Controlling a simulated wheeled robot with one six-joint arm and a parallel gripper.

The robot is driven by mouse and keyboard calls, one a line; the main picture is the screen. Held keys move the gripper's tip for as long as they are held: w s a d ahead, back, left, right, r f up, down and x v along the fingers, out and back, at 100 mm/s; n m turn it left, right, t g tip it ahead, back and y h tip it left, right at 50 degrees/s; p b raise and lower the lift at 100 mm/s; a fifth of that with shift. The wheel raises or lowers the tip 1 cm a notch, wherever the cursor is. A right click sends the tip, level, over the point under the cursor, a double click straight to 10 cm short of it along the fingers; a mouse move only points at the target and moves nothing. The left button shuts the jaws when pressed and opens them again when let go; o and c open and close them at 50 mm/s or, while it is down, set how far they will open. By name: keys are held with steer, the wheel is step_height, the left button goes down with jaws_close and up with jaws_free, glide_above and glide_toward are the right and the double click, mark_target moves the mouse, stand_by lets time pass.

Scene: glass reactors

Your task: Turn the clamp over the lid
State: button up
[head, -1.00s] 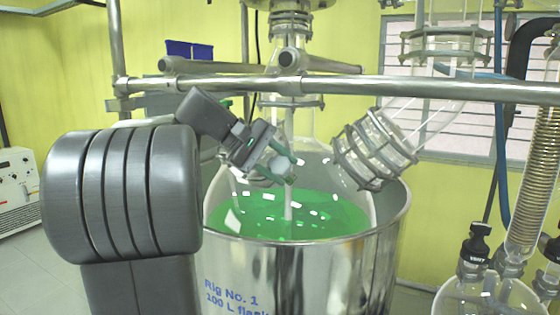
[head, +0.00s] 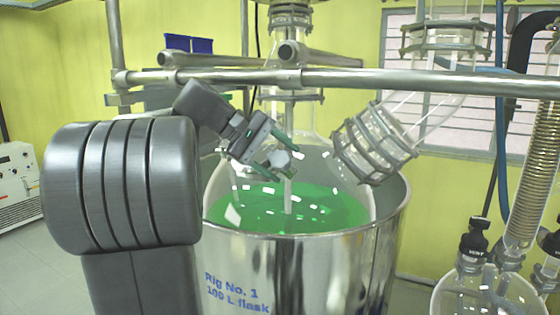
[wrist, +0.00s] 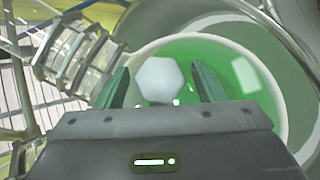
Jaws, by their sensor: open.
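A pale hexagonal piece (head: 281,158) shows at my gripper's tips, over the glass flask; in the wrist view it (wrist: 160,80) sits between the two green fingers. I cannot tell whether it is the lid or part of the clamp. My gripper (head: 266,155) reaches in from the left, tilted down to the right. Its fingers are spread apart, with a gap on each side of the pale piece in the wrist view (wrist: 160,86). No separate clamp over a lid can be made out.
The glass flask with green liquid (head: 320,208) sits in a steel vessel (head: 300,270). A metal rail (head: 400,82) crosses above my gripper. A ringed glass joint (head: 372,145) stands close on the right. A vent bottle (head: 485,290) is at the lower right.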

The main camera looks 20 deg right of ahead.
mark_target(275, 156)
steer(key=v, duration=0.7)
steer(key=shift+f, duration=0.15)
steer(key=x, duration=0.7)
steer(key=shift+s+d, duration=0.1)
steer(key=shift+d, duration=0.1)
steer(key=shift+f+b, duration=0.2)
steer(key=shift+b, duration=0.1)
steer(key=shift+r+n+h, duration=0.15)
steer(key=shift+n+h, duration=0.25)
steer(key=shift+r, duration=0.1)
